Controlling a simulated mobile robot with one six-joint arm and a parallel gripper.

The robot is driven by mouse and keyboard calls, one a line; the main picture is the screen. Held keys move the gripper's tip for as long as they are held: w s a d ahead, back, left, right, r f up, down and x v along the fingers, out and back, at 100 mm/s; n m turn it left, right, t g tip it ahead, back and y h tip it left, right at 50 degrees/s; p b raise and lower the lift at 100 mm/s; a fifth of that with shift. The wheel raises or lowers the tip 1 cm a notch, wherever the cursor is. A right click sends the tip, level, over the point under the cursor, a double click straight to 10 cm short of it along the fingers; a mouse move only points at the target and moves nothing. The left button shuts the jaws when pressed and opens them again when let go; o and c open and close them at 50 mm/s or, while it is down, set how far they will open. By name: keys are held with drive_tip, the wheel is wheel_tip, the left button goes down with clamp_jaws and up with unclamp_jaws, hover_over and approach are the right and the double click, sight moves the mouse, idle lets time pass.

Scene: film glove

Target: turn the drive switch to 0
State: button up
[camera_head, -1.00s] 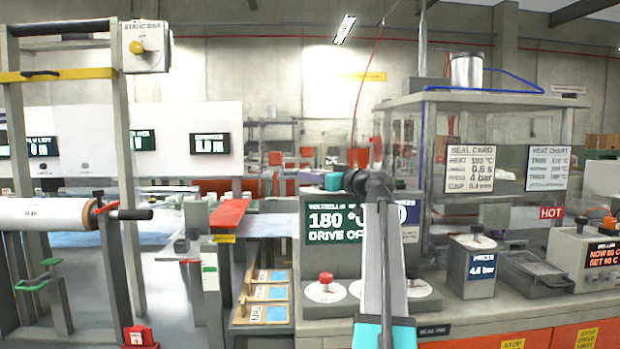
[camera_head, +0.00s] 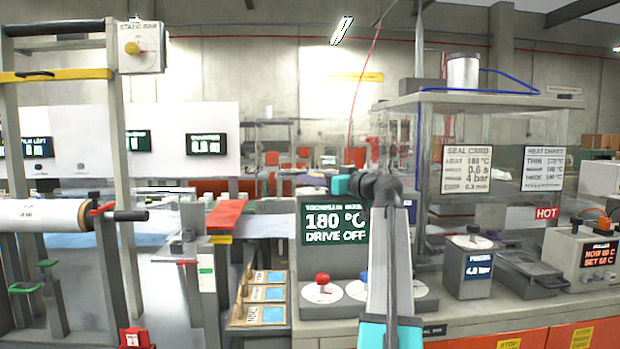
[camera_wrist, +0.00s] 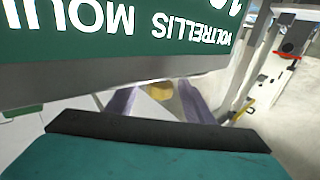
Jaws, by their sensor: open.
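The control panel's green screen (camera_head: 335,221) reads 180 °C and DRIVE OFF. Below it, a red knob (camera_head: 322,280) stands on a round white dial (camera_head: 323,294). A second white dial (camera_head: 356,290) is partly behind my arm, with a bit of blue showing above it. Another dial (camera_head: 418,289) shows right of my arm. Dial markings are too small to read, so I cannot tell which is the drive switch. My gripper (camera_head: 341,184) is open, above the screen's top edge and apart from the dials. The upside-down panel sign (camera_wrist: 120,35) fills the wrist view's top.
A glass-walled enclosure (camera_head: 480,100) stands right of the panel. A HOT sign (camera_head: 546,213) and a pressure unit (camera_head: 473,265) reading about 4.0 bar are there. Wooden trays (camera_head: 265,293) lie left of the panel. A static bar switch box (camera_head: 140,47) hangs at upper left.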

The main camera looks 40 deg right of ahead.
drive_tip(key=s, duration=1)
drive_tip(key=shift+s+p, duration=0.15)
drive_tip(key=shift+p, duration=0.15)
